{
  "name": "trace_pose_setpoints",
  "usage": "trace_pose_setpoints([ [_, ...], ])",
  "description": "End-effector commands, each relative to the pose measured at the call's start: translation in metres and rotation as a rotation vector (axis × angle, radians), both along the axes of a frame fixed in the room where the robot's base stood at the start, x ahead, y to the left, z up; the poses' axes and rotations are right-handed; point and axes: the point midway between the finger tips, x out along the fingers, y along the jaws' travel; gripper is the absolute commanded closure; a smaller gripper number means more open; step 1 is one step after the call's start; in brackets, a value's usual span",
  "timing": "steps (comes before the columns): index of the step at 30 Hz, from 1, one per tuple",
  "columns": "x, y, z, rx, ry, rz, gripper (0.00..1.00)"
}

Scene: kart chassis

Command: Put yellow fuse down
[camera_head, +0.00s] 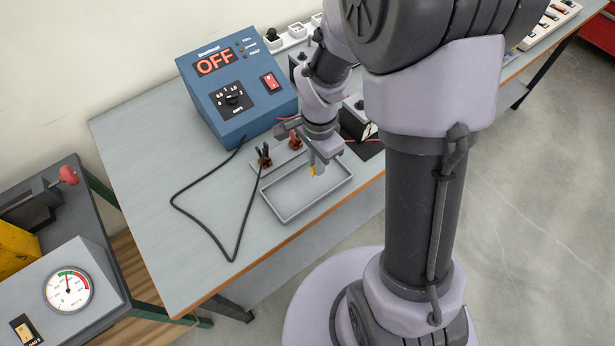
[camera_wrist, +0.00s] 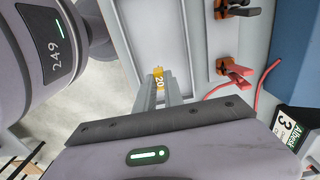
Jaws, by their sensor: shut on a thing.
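The yellow fuse (camera_head: 313,170) is held between the fingertips of my gripper (camera_head: 312,164), over the grey tray (camera_head: 281,216) on the bench. In the wrist view the yellow fuse (camera_wrist: 158,73), marked 20, sits at the tips of my gripper (camera_wrist: 159,82), which is shut on it. The tray (camera_wrist: 197,28) lies behind the fuse in that view. I cannot tell whether the fuse touches the tray floor. The tray looks empty where it is visible.
A blue power unit (camera_head: 238,88) showing OFF stands behind the tray. Black (camera_head: 264,157) and red (camera_head: 295,140) clips sit on a strip at the tray's back edge. A black cable (camera_head: 205,214) loops across the bench left of the tray. A gauge box (camera_head: 70,290) stands at lower left.

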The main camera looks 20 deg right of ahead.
Motion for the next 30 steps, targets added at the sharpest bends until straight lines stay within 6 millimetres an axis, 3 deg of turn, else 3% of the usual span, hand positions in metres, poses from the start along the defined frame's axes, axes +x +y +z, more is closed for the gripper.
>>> trace_pose_setpoints([
  [6,-0.003,0.026,-0.006,0.0,0.0,0.002,1.0],
  [11,-0.003,0.024,-0.04,0.0,0.001,0.0,1.0],
  [21,-0.003,0.024,-0.042,0.0,0.0,0.0,1.0],
  [22,-0.003,0.024,-0.041,0.0,0.0,0.0,0.84],
  [25,-0.003,0.024,-0.04,0.0,0.0,0.0,0.66],
  [30,-0.003,0.024,-0.04,0.0,0.0,0.001,0.66],
])
